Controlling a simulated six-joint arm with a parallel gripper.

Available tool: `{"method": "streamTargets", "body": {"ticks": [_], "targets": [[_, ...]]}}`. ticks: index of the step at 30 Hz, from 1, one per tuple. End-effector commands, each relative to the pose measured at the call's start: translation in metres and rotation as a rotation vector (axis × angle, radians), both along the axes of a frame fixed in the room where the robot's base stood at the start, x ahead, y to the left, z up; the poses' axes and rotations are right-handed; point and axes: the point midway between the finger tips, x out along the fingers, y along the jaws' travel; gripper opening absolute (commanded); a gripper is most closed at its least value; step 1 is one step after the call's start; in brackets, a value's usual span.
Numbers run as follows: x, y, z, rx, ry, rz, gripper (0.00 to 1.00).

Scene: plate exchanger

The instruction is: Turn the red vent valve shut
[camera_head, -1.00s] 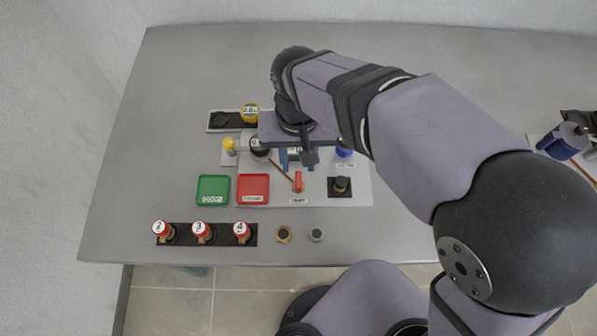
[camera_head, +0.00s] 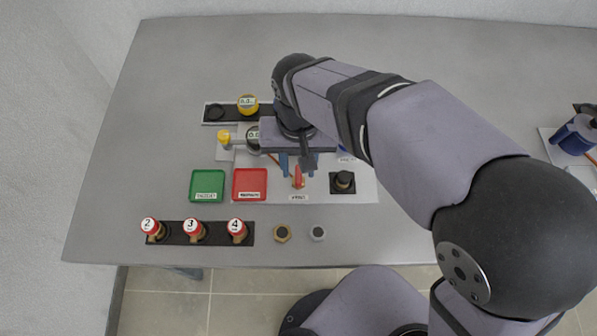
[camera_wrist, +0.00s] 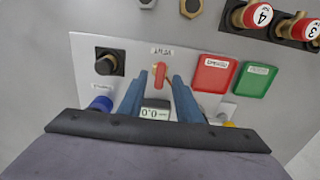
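The red vent valve (camera_head: 298,176) stands on the light panel, behind a small label. Its handle runs roughly front to back in the head view. It also shows in the wrist view (camera_wrist: 161,75), near the middle. My gripper (camera_head: 297,165) is just over the valve's far side, with its blue fingers pointing down. In the wrist view my gripper (camera_wrist: 160,82) is open, one finger on each side of the red handle, with gaps on both sides. I cannot tell whether the fingertips are down at handle height. The valve's base is partly hidden.
A black knob (camera_head: 343,181) stands right of the valve. A red tray (camera_head: 250,197) and a green tray (camera_head: 207,199) lie left. A digital display (camera_wrist: 155,112) reads 0.0. Red-capped fittings (camera_head: 195,232) stand in a black rack at the front left. The back of the table is clear.

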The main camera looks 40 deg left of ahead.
Motion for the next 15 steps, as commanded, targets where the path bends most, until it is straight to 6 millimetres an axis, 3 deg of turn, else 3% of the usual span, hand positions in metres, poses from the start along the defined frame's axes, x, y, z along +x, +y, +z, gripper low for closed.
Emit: {"method": "streamTargets", "body": {"ticks": [4,15], "targets": [[0.0,0.0,-0.0138,0.0,0.0,0.0,0.31],[0.0,0.0,-0.0157,0.0,0.0,0.0,0.31]]}}
